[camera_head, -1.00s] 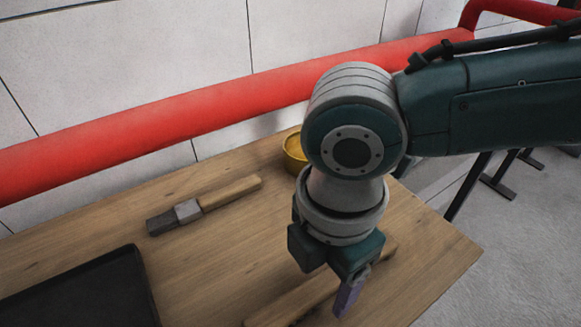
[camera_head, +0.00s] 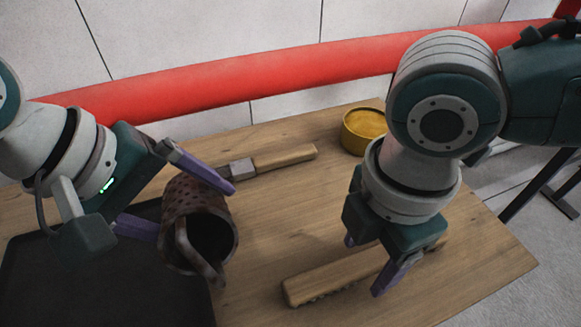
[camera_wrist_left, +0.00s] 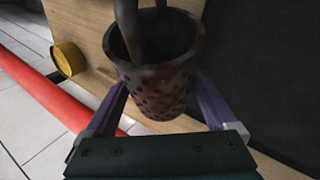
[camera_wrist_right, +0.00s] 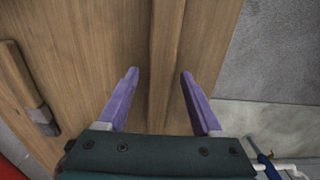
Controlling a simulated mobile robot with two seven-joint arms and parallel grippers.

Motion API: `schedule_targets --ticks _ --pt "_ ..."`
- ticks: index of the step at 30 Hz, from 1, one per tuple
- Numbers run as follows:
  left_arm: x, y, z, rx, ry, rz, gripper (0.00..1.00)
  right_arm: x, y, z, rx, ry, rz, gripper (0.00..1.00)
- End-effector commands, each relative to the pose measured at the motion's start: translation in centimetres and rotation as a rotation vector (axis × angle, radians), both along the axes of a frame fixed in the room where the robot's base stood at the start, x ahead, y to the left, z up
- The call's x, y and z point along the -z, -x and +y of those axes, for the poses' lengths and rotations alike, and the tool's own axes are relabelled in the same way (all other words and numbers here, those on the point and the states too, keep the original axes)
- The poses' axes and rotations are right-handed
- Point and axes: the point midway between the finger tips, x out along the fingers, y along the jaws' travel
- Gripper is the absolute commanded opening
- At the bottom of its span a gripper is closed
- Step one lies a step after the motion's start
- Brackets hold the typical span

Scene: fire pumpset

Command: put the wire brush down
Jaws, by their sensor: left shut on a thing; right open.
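The wire brush (camera_head: 330,282), with a long wooden back and bristles along its lower edge, lies on the wooden table. My right gripper (camera_head: 366,266) is open over its right part and partly hides it. In the right wrist view the brush's wooden back (camera_wrist_right: 165,60) runs between the two spread fingers, and I see no grip on it. My left gripper (camera_head: 196,210) is shut on a dark, spotted mug (camera_head: 197,215), held tilted above the black tray. The mug also shows between the fingers in the left wrist view (camera_wrist_left: 158,80).
The black tray (camera_head: 30,275) lies at the table's left. A wooden-handled tool (camera_head: 286,156) lies behind the mug, partly hidden by my left finger. A yellow round container (camera_head: 363,130) stands at the back. A red pipe (camera_head: 270,75) runs along the wall. The table's middle (camera_head: 270,225) is bare.

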Motion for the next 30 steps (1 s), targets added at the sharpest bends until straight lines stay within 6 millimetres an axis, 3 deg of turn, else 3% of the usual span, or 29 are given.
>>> schedule_targets --ticks 3,14,23,30 --pt "-1.4 -2.9 -1.1 -0.111 0.104 0.052 0.50 0.0 0.0 0.0 0.000 0.000 0.000 0.67" --pt "-7.3 -10.1 -4.4 -0.436 0.424 0.279 0.50 -0.1 0.0 0.0 0.000 0.000 0.000 0.67" --pt "-14.7 -14.8 -6.9 -0.678 0.683 0.526 0.50 -0.2 0.0 0.0 0.000 0.000 0.000 0.67" --pt "-21.9 -17.4 -8.6 -0.850 0.878 0.762 0.50 -0.2 0.0 0.0 0.000 0.000 0.000 0.67"
